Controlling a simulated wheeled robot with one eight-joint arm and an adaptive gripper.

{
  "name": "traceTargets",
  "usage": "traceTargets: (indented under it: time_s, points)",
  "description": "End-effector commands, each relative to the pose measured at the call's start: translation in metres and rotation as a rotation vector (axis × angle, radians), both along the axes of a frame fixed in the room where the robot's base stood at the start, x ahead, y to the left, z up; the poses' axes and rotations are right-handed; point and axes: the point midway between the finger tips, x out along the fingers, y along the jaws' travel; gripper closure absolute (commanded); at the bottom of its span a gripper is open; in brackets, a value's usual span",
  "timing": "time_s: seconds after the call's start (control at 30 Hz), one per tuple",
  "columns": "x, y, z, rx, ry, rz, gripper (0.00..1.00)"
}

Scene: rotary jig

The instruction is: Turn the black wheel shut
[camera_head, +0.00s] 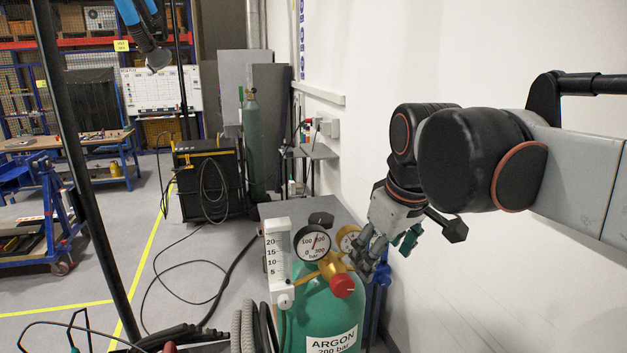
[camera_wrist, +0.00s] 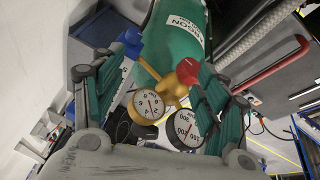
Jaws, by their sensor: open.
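A black wheel (camera_head: 320,219) shows at the top of the regulator on the green argon cylinder (camera_head: 300,305). In the wrist view, a dark rounded part (camera_wrist: 117,125) behind the small gauge may be this wheel; it is mostly hidden. My gripper (camera_head: 368,264) is beside the regulator, to the right of the wheel and lower in the picture. In the wrist view, my gripper (camera_wrist: 160,82) has its fingers spread with the brass regulator body (camera_wrist: 165,88) in view between them. I cannot tell whether a finger touches it.
Two gauges (camera_head: 312,243), a red knob (camera_head: 342,285) and a white flow meter (camera_head: 278,255) crowd the cylinder top. A blue part (camera_wrist: 131,42) lies near the left finger. The white wall (camera_head: 450,285) is close on the right. Hoses (camera_head: 247,325) stand left of the cylinder.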

Motion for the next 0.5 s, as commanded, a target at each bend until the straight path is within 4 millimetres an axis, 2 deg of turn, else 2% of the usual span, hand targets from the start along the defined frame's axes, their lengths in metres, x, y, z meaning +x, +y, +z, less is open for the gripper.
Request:
traceTargets:
  time_s: [0.03,0.2,0.3,0.5]
  points:
    - [0.012,0.005,0.033,-0.011,0.016,0.035,0.33]
    - [0.051,0.022,0.091,-0.06,0.092,0.188,0.33]
    - [0.075,0.035,0.111,-0.086,0.138,0.288,0.33]
    - [0.119,0.061,0.129,-0.13,0.232,0.491,0.33]
